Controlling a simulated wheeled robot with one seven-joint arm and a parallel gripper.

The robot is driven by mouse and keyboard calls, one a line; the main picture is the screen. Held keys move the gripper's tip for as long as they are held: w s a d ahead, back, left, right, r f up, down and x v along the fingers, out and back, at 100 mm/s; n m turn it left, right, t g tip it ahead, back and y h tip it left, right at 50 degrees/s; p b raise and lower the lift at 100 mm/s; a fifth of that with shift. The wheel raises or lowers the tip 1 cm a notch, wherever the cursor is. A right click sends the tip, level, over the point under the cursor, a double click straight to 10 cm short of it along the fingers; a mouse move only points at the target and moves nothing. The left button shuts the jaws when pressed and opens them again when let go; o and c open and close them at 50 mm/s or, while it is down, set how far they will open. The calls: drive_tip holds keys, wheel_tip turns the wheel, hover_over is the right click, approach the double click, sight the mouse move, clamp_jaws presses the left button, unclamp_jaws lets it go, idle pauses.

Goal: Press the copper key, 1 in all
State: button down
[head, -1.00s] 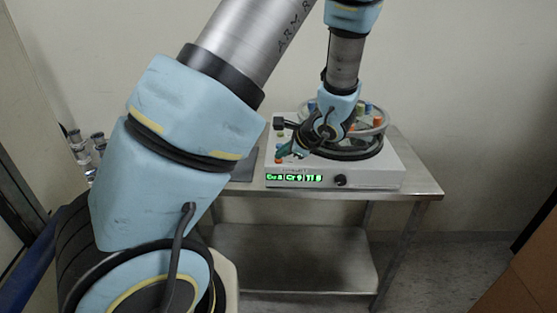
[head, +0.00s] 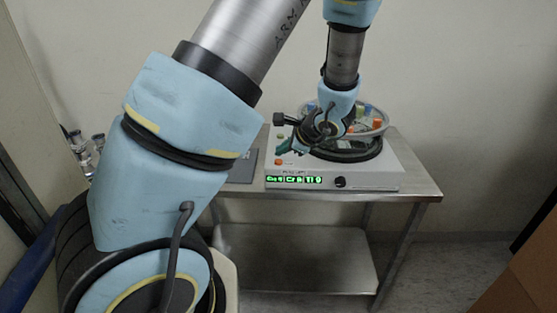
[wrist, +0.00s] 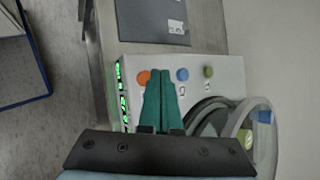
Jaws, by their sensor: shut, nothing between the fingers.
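The sputter-type machine (head: 378,172), a white box with a green-lit display (head: 294,180), stands on the steel table. An orange, copper-coloured key (head: 279,162) sits at its front left; it also shows in the wrist view (wrist: 143,77). A blue key (wrist: 182,74) and a green key (wrist: 208,71) sit in a row with it. My gripper (head: 282,152) has green fingers, shut and empty.
A round dark-rimmed chamber with a clear ring (head: 378,125) and coloured parts stands beside my gripper. A black knob (head: 340,182) is on the front. A dark grey plate (head: 241,166) lies on the steel table (head: 415,186) to the left. The table's right end is bare.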

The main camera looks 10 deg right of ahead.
sight(282, 165)
wheel_tip(282, 165, up, 5)
drive_tip(key=p, duration=0.3)
idle(0.4)
idle(0.4)
drive_tip(key=s+a+r+n+g+h, duration=0.2)
drive_tip(key=s+a+n+g, duration=0.1)
drive_tip(key=s+a+n, duration=0.3)
drive_tip(key=s+a+r+n+g+h, duration=0.3)
drive_tip(key=s+a+n, duration=0.4)
drive_tip(key=a+n, duration=0.4)
drive_tip(key=n, duration=0.2)
drive_tip(key=shift+a+n, duration=0.15)
drive_tip(key=shift+n, duration=0.15)
